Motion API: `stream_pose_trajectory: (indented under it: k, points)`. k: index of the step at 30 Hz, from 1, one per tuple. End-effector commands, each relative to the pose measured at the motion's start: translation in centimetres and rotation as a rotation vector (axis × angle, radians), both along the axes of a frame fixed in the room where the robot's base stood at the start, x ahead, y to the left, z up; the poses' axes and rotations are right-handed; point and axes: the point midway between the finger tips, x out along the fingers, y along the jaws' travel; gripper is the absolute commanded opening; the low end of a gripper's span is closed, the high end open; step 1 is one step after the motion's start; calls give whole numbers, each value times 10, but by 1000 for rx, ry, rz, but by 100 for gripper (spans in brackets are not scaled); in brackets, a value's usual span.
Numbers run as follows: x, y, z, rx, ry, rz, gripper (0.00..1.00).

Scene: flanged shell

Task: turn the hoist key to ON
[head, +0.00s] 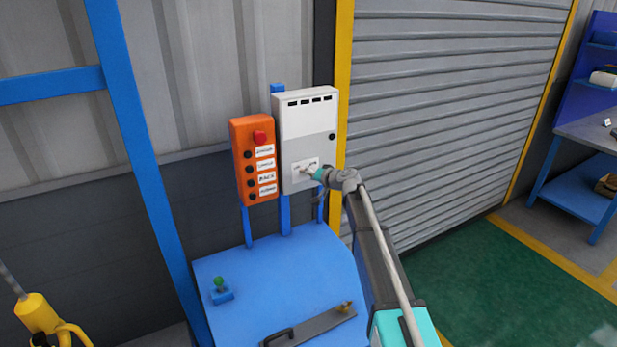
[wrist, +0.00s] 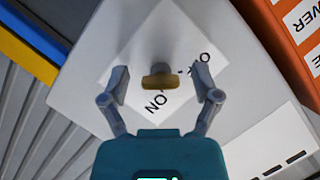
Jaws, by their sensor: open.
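The hoist key (wrist: 160,80) is a small yellow-brass key on a white label plate (wrist: 133,42) of the grey control box (head: 308,125). In the wrist view the plate bears black lettering, with "ON" readable below the key and more letters to its right, partly hidden by a finger. My gripper (wrist: 162,84) is open, with one finger on each side of the key and a gap on both sides. In the head view my gripper (head: 310,171) is at the lower part of the box and hides the key.
An orange button panel (head: 254,158) with a red button is close left of the box. A blue sloped console (head: 255,270) below carries a green-knobbed lever (head: 220,288) and a dark bar with a handle (head: 308,327). A yellow post and roller shutter (head: 450,110) are to the right.

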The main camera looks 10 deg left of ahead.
Motion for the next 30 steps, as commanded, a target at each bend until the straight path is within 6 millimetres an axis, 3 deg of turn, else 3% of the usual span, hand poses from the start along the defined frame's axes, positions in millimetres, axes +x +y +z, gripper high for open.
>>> stream_pose_trajectory:
  k: [9,22,30]
  points:
    - [0,1,0,0,0,0,78]
    - [0,1,0,0,0,0,0]
    - [0,1,-1,15,10,0,0]
